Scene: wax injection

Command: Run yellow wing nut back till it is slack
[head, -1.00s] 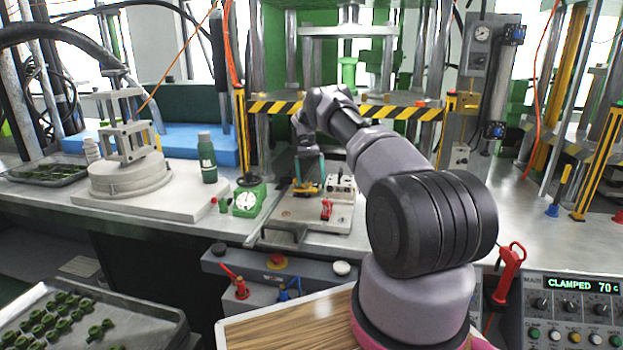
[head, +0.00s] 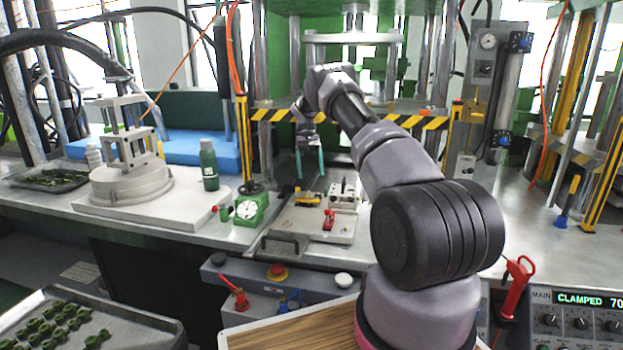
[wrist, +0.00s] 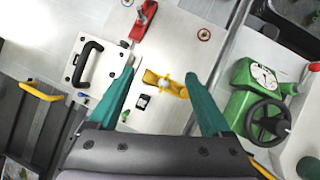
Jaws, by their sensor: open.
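The yellow wing nut (wrist: 165,84) sits on a pale plate, with a light round stud end showing at its middle. In the head view the yellow wing nut (head: 306,198) shows small on the fixture plate below my gripper. My gripper (head: 310,176) is open and points down above it. In the wrist view the teal fingers of my gripper (wrist: 159,78) are spread wide, with the nut between their tips in the picture. The fingers look apart from the nut. The gap in height is hard to judge.
A red toggle clamp (wrist: 142,22) and a block with a black handle (wrist: 90,62) stand close to the nut. A green dial gauge with a handwheel (wrist: 258,95) is on the other side. A green bottle (head: 208,163) stands left of the plate in the head view.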

